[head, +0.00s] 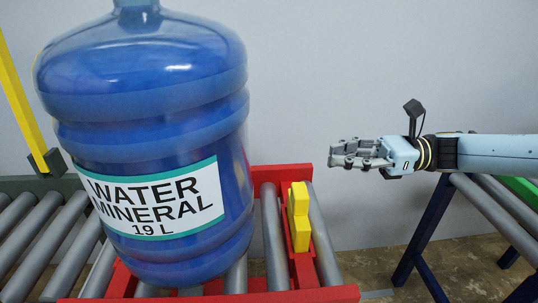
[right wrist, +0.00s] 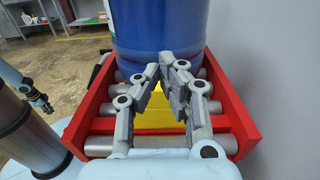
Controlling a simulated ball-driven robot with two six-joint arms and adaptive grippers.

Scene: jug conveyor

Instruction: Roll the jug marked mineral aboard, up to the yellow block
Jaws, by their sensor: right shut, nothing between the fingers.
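The blue jug (head: 150,120) stands upright, its white label reading WATER MINERAL 19 L. Its base is over the rollers of a red-framed roller bed (head: 330,294). The yellow block (head: 299,217) sits on that bed to the jug's right, with a roller showing between them. My right gripper (head: 338,155) is shut and empty, in the air right of the jug and above the block, touching neither. In the right wrist view its fingertips (right wrist: 164,62) meet in front of the jug (right wrist: 160,25), and the yellow block (right wrist: 157,108) is partly hidden behind them.
A grey roller conveyor (head: 35,240) lies left of the red bed, with a yellow post (head: 22,100) behind it. Another roller conveyor (head: 500,220) on dark blue legs stands at the right. A floor gap separates it from the red bed. A plain wall is behind.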

